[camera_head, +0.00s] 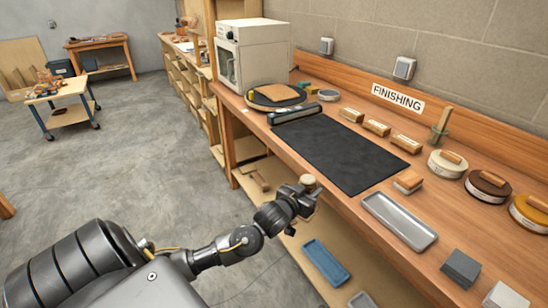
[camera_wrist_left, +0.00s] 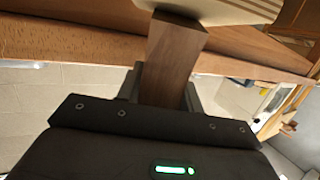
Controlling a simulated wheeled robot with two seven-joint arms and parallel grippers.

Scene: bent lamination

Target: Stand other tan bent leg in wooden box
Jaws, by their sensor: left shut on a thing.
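My left gripper (camera_head: 301,199) is out over the front edge of the bench, in the middle of the head view. It is shut on a wooden-handled tool: the brown handle (camera_wrist_left: 172,62) stands between the fingers in the left wrist view, with a pale, wide head (camera_wrist_left: 228,10) at its end. In the head view a rounded tan end (camera_head: 308,181) shows at the gripper. I cannot make out a tan bent leg for certain. A pale wooden slotted box (camera_head: 18,88) shows at the far left, too small to see into. My right gripper is not in view.
The finishing bench (camera_head: 330,205) runs along the right wall, with a black mat (camera_head: 345,155), a metal tray (camera_head: 400,221), brushes and round tins. Its lower shelf holds a blue tray (camera_head: 326,263). A small cart (camera_head: 62,92) and open grey floor (camera_head: 130,150) lie left.

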